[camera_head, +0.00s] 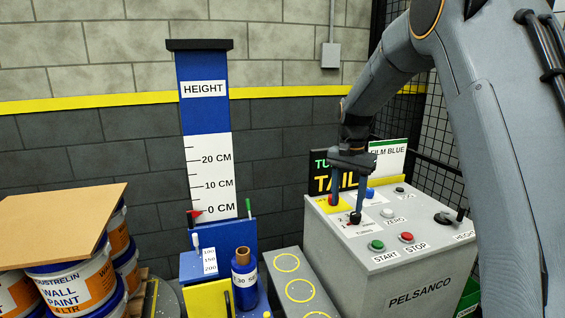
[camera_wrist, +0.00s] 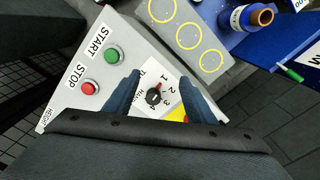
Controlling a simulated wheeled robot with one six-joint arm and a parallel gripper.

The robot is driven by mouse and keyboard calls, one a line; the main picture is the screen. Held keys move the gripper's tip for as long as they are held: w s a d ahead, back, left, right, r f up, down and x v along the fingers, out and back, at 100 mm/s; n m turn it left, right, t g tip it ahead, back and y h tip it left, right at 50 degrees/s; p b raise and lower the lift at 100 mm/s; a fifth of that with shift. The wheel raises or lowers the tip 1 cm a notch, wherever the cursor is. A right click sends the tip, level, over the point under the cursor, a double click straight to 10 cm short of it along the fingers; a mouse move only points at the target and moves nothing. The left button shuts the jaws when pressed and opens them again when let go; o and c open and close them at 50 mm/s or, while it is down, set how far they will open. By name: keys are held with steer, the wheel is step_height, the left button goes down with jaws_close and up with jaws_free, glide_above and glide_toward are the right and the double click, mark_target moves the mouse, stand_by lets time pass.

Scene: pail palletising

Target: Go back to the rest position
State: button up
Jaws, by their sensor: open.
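My gripper (camera_head: 344,212) is open and hangs just over the top of the grey control box (camera_head: 429,273). In the wrist view my gripper (camera_wrist: 160,84) has its two fingers on either side of a black knob (camera_wrist: 153,97) on a numbered dial. The knob also shows by one fingertip in the head view (camera_head: 355,217). Nothing is seen held between the fingers. I cannot tell whether the fingers touch the knob.
The box top carries a green START button (camera_head: 377,245), a red STOP button (camera_head: 407,237) and a black lever (camera_head: 444,218). A grey bench with yellow circles (camera_head: 299,291) stands left of it. Paint pails (camera_head: 75,284) under a board (camera_head: 62,222) stand far left.

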steer(key=s+f+n, duration=0.3)
steer(key=s+f, duration=0.1)
steer(key=s, duration=1.2)
steer(key=s+f+n, duration=0.4)
steer(key=s, duration=1.2)
steer(key=shift+d+t, duration=0.25)
steer(key=shift+t, duration=0.05)
